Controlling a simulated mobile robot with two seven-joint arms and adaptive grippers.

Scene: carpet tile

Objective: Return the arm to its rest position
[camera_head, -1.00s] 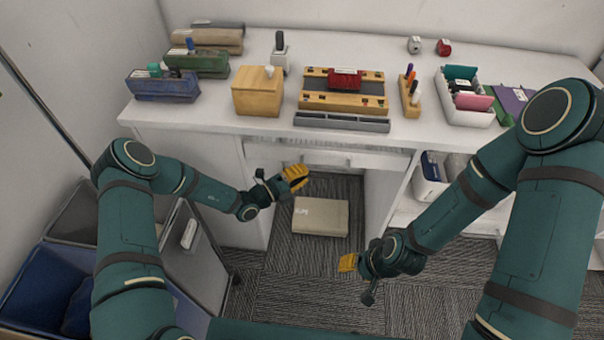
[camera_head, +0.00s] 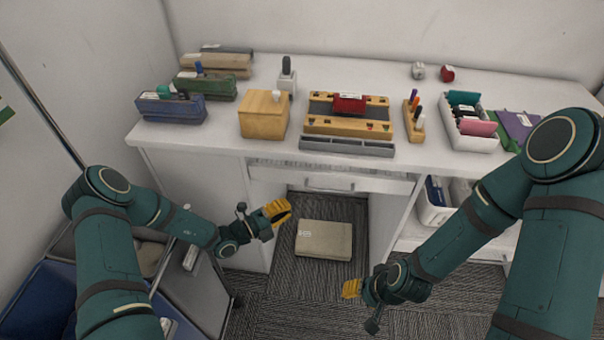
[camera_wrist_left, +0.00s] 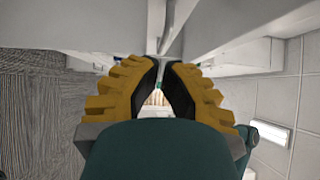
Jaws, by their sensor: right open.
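My left gripper (camera_head: 277,212) has yellow fingers and hangs in front of the desk, below the desktop level and apart from it. In the left wrist view its two fingers (camera_wrist_left: 164,66) lean close together at the tips, with nothing seen held between them; how far they are parted is unclear. My right gripper (camera_head: 351,288) is open and low over the carpet, in front of the desk's knee space. Its fingers are small and partly hidden, and nothing shows in them.
The white desk (camera_head: 222,150) carries a wooden box (camera_head: 263,118), a wooden tray with a red block (camera_head: 350,103) and a white bin (camera_head: 470,142). A beige box (camera_head: 324,240) lies on the carpet below. Grey and blue bins (camera_head: 35,300) stand at the lower left, near my left arm.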

